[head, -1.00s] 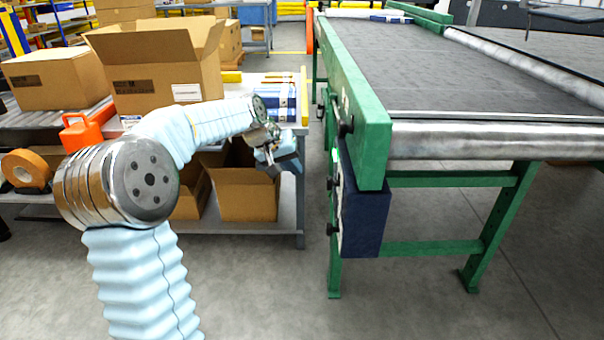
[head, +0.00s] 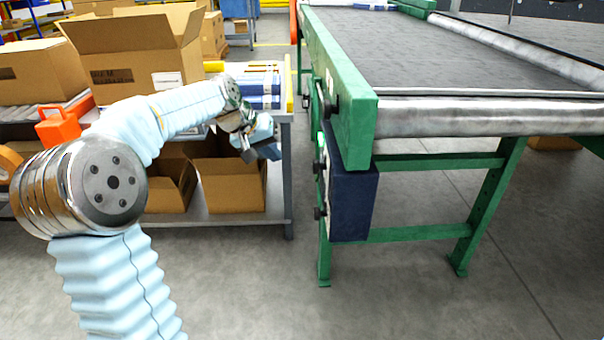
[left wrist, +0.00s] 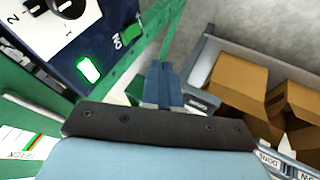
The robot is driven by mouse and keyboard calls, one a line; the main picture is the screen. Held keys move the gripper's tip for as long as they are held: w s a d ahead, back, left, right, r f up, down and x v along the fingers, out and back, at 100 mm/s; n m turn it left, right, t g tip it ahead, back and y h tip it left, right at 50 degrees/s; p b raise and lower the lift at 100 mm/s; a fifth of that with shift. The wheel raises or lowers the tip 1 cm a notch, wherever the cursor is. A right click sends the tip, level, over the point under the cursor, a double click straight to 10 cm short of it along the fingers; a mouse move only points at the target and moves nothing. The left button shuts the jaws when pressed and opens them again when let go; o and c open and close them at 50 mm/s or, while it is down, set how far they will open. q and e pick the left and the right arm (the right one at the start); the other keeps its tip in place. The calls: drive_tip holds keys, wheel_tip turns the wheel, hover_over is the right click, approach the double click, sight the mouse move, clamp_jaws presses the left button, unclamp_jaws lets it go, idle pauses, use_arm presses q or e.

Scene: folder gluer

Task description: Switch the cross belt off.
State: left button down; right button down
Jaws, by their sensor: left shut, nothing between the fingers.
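The dark blue control box (head: 354,205) hangs under the near end of the green-framed belt (head: 450,50). Its switch face points left; black knobs (head: 320,212) stick out in profile, so their settings cannot be read there. In the left wrist view, the box face (left wrist: 95,35) shows part of a black rotary knob (left wrist: 66,6) near marks "1" and "2", a lit green button (left wrist: 89,70) and a green "ON" label (left wrist: 130,35). My left gripper (head: 268,150) is shut and empty, left of the box and apart from it. Its fingers (left wrist: 162,85) show below the face.
A green leg (head: 485,205) and crossbars support the belt. Grey floor between the shelf and the belt frame is clear.

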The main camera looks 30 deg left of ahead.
use_arm(q)
drive_tip(key=w+d+f+b, duration=0.1)
drive_tip(key=w+d+f, duration=0.4)
drive_tip(key=w+f, duration=0.2)
drive_tip(key=shift+w+d+f, duration=0.2)
drive_tip(key=shift+w+f, duration=0.05)
drive_tip(key=shift+f, duration=0.5)
drive_tip(key=shift+d, duration=0.1)
